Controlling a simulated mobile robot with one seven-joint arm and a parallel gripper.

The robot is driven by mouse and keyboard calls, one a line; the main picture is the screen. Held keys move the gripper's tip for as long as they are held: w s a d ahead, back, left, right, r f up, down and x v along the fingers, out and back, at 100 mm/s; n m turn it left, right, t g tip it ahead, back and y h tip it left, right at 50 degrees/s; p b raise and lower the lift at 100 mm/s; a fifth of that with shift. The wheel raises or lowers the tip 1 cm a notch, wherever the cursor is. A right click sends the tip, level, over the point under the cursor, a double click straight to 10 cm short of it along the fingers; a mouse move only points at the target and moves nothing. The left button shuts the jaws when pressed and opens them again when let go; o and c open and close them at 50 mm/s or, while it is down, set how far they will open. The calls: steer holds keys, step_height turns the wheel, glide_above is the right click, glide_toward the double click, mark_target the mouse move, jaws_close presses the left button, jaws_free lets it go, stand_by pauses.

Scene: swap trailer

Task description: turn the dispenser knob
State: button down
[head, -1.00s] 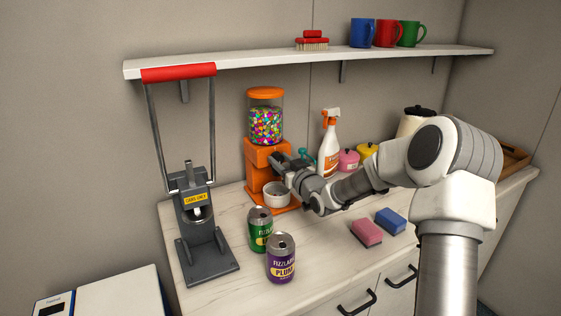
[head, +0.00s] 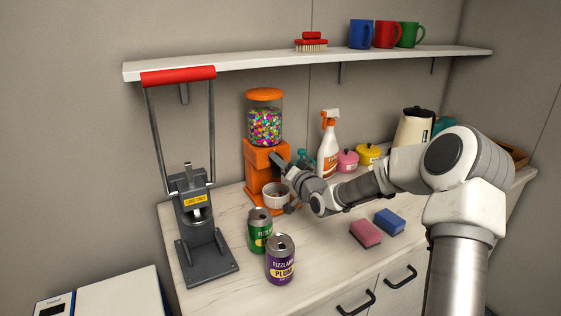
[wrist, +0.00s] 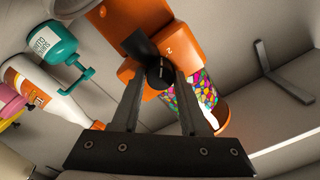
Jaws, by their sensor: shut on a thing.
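The orange candy dispenser (head: 258,160) stands on the counter, with a clear globe of coloured candies under an orange lid. A white cup (head: 274,192) sits at its base, partly hidden by my wrist. My gripper (head: 275,158) is at the dispenser's front. In the wrist view my two fingers (wrist: 160,82) are shut on the black knob (wrist: 157,68) on the orange body (wrist: 122,22). The knob's dark lever sticks out toward the upper left of that view. In the head view my gripper hides most of the knob.
A green can (head: 259,231) and a purple can (head: 280,259) stand in front of the dispenser. A can crusher (head: 207,245) stands left. A shelf (head: 300,61) runs above.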

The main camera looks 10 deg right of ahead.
steer(key=shift+m, duration=0.4)
steer(key=shift+c, duration=2.2)
jaws_free()
steer(key=p+v, duration=0.1)
steer(key=v, duration=1.6)
steer(key=shift+s, duration=0.25)
